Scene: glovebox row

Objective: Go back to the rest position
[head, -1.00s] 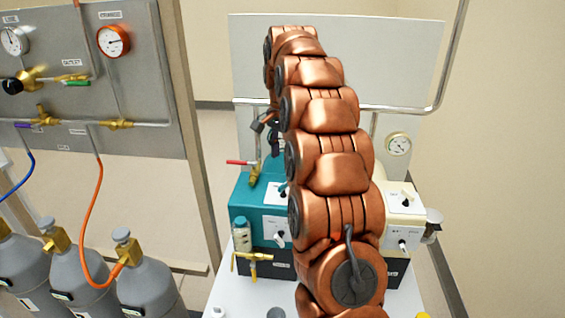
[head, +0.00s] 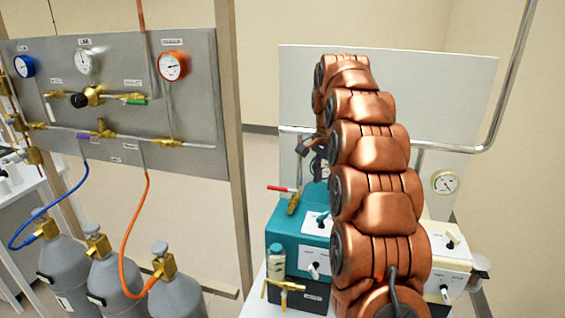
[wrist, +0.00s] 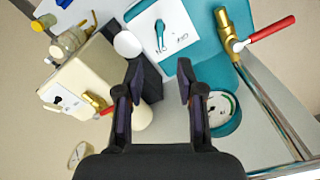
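My gripper (wrist: 158,82) is open in the wrist view, its two dark fingers apart with nothing between them. It hangs above a teal unit (wrist: 205,48) with a white switch panel and a cream unit (wrist: 85,80). In the head view my copper arm reaches up and away over the same teal unit (head: 287,238) and cream unit (head: 450,262). There, my gripper is mostly hidden behind the arm; only dark parts show beside it.
A red-handled brass valve (wrist: 262,33) and a steel pipe (wrist: 270,110) are close to the gripper's right. In the head view, a gauge panel (head: 200,100) and grey gas cylinders (head: 120,280) with hoses stand left. A white board (head: 445,90) stands behind the units.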

